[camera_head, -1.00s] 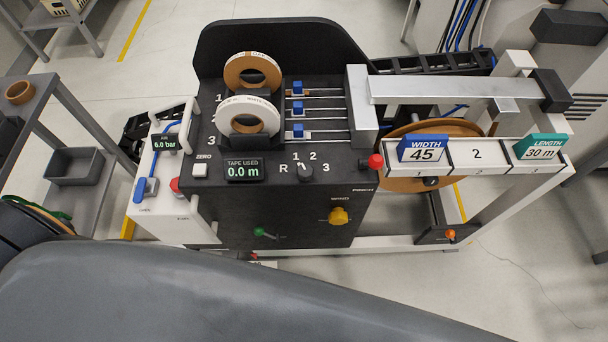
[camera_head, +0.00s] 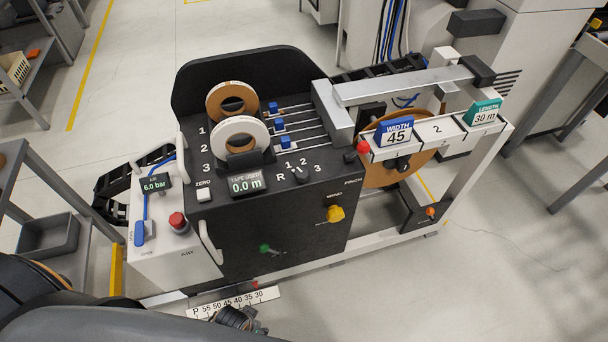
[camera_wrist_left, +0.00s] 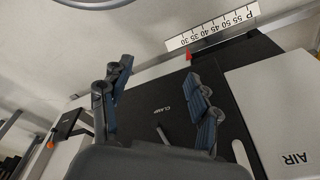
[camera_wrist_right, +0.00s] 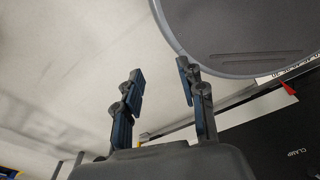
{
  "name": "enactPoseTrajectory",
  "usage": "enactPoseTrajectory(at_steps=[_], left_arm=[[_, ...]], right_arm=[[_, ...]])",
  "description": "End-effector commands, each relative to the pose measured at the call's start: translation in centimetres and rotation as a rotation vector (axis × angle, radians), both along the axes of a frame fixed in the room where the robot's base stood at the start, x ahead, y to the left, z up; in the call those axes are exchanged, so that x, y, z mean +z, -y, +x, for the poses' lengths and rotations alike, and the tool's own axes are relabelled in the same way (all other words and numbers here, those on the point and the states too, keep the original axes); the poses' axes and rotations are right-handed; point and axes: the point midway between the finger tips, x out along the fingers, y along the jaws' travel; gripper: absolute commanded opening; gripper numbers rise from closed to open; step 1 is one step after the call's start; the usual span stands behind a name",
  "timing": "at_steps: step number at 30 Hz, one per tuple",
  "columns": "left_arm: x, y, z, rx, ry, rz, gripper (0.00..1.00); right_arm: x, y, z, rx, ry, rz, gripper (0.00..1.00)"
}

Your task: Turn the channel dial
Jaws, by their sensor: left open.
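The channel dial (camera_head: 301,176) is a small black knob on the machine's dark sloping top, among the marks R, 1, 2 and 3. Its exact setting is too small to tell. No gripper touches it. My left gripper (camera_wrist_left: 155,95) is open and empty in the left wrist view, with the dark panel marked CLAMP (camera_wrist_left: 165,110) behind its fingers. My right gripper (camera_wrist_right: 160,90) is open and empty in the right wrist view, over pale floor, with the machine's edge at the right. The dial shows in neither wrist view. A dark gripper part shows low in the head view.
Near the dial are the tape display (camera_head: 247,184) reading 0.0 m, a red knob (camera_head: 363,147), a yellow knob (camera_head: 335,214) and two tape rolls. A white numbered scale (camera_head: 235,302) lies along the machine's front base. A grey shelf (camera_head: 45,160) stands at left.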

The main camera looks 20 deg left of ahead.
Motion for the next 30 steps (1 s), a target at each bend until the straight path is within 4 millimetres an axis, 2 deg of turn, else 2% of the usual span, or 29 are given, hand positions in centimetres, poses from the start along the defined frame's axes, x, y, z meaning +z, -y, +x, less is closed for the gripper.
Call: enactPoseTrajectory(at_steps=[3,6,13,18,24,30], left_arm=[[4.6,0.4,2.7,0.006,0.03,-0.006,0.62],[8.8,0.8,4.6,0.012,0.047,-0.014,0.62],[17.6,2.2,7.8,0.02,0.08,-0.05,0.62],[24.5,5.0,11.0,0.01,0.099,-0.122,0.62],[27.8,8.3,14.4,-0.015,0.064,-0.191,0.62],[29.8,10.7,18.9,-0.03,0.004,-0.214,0.62]], right_arm=[[0.2,0.1,-0.6,0.0,-0.01,-0.001,0.4],[0.2,0.1,-1.2,0.0,-0.02,-0.002,0.4],[0.4,0.0,-1.3,0.002,-0.021,-0.002,0.4],[0.6,-0.1,-0.7,0.002,-0.011,0.0,0.4],[0.7,-0.5,-0.7,0.003,-0.01,0.006,0.4],[0.7,-0.7,-0.7,0.002,-0.011,0.009,0.4]])
